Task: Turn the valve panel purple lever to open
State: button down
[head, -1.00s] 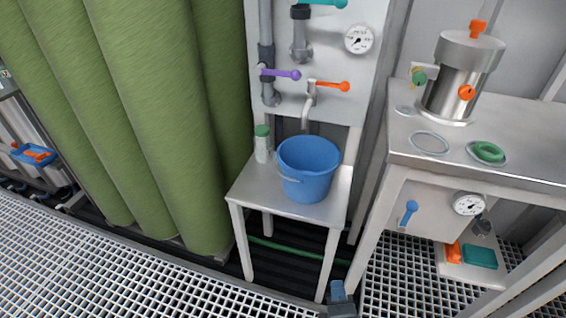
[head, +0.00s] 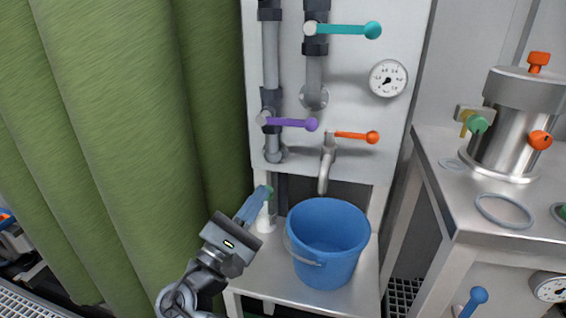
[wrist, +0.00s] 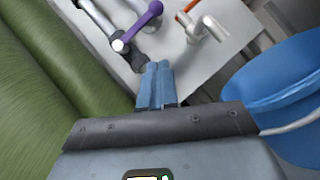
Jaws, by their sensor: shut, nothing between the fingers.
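The purple lever (head: 290,123) is on the left pipe of the white valve panel (head: 360,115). It points right, roughly horizontal and across the upright pipe, with a ball at its end. In the wrist view the purple lever (wrist: 141,25) shows above the fingertips, apart from them. My gripper (head: 262,193) is shut and empty, its blue fingers pressed together, below and slightly left of the lever in the head view. The fingers (wrist: 160,65) also show in the wrist view, pointing toward the panel.
A teal lever (head: 345,30) is above and an orange tap lever (head: 355,136) is to the right.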

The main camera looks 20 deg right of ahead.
aim_at(287, 122)
jog(key=s+r+x, duration=0.1)
jog(key=s+x, duration=0.1)
jog(key=x, duration=1)
jog(key=shift+d+r, duration=0.35)
jog(key=shift+r, duration=0.2)
jog(key=shift+w+r, duration=0.1)
